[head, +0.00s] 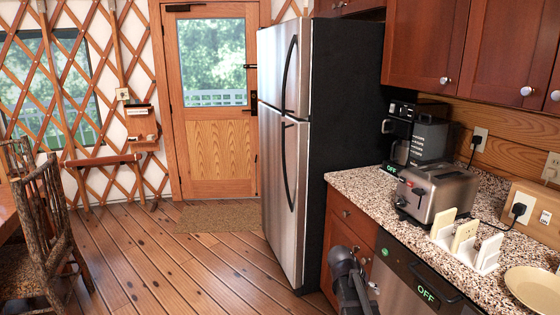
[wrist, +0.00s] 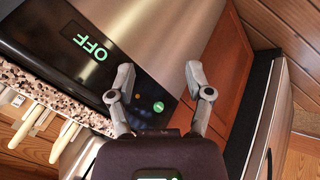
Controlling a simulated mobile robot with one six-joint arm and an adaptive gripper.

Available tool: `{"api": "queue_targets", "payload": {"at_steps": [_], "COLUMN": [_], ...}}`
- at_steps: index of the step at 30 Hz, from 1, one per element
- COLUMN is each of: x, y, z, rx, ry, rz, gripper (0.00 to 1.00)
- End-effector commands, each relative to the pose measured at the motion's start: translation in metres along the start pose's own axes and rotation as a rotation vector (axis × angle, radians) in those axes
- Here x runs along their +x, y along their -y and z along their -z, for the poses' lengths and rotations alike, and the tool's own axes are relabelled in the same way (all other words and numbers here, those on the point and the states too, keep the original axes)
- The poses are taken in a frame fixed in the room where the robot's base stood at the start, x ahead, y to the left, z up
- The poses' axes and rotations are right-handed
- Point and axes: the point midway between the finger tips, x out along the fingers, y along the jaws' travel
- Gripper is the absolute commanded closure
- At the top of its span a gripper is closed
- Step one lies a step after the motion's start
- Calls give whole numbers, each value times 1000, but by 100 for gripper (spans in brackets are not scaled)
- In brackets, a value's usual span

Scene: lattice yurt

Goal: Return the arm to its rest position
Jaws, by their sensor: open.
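My gripper (wrist: 159,75) is open and empty in the wrist view, its two grey fingers spread apart. Between and beyond the fingers are the steel dishwasher front (wrist: 185,30) and a reddish wooden cabinet front (wrist: 225,75). The fingers do not visibly hold anything; whether they touch the front cannot be told. In the head view my dark arm (head: 346,275) shows low at the bottom centre, in front of the lower cabinet (head: 345,225) and left of the dishwasher (head: 400,285). Its fingertips are not clear there.
The fridge (head: 285,160) stands beyond the cabinet. A chair (head: 45,230) is at left. The wooden floor (head: 170,265) between is clear.

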Motion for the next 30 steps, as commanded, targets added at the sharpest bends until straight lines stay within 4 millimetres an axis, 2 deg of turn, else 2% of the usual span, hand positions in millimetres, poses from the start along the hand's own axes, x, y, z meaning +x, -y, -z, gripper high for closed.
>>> {"api": "queue_targets", "payload": {"at_steps": [1, 6, 15, 22, 30], "x": [-3, -13, -33, -48, -70], "y": [2, 19, 37, 46, 34], "z": [-25, -80, -136, -168, -157], "rx": [-29, -132, -250, -316, -316], "ry": [34, 128, 204, 234, 233], "rz": [52, 233, 443, 567, 567], "gripper": [34, 34, 34, 34, 34]}}
